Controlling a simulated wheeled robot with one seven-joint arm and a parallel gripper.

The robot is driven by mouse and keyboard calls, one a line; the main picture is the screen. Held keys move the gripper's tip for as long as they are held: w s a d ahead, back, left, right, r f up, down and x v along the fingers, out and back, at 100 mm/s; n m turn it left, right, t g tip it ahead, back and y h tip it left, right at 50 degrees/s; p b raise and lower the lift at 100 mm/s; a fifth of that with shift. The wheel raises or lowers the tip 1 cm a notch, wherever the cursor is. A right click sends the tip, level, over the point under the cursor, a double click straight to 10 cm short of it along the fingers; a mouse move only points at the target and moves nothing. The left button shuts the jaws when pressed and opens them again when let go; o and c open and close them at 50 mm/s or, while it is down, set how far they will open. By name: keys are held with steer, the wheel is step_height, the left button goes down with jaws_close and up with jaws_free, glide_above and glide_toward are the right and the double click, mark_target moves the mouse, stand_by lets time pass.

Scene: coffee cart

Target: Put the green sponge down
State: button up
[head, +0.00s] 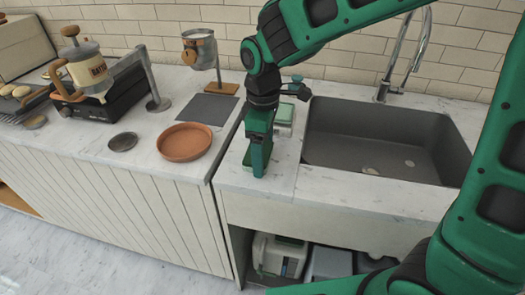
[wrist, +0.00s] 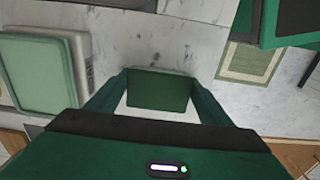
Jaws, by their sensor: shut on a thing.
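My gripper (wrist: 157,92) is shut on the green sponge (wrist: 158,88), which spans the space between the two fingertips in the wrist view. In the head view my gripper (head: 258,160) points down over the pale counter (head: 228,178), left of the sink. There the sponge is mostly hidden by the fingers. I cannot tell whether the sponge touches the counter.
A pale green pad in a light tray (head: 285,115) lies behind my gripper; it also shows in the wrist view (wrist: 40,75). The sink (head: 380,140) is to the right. A terracotta saucer (head: 184,142) and a dark mat (head: 206,109) lie to the left.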

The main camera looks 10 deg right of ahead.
steer(key=shift+f, duration=0.15)
steer(key=o, duration=1.1)
step_height(320, 180, up, 12)
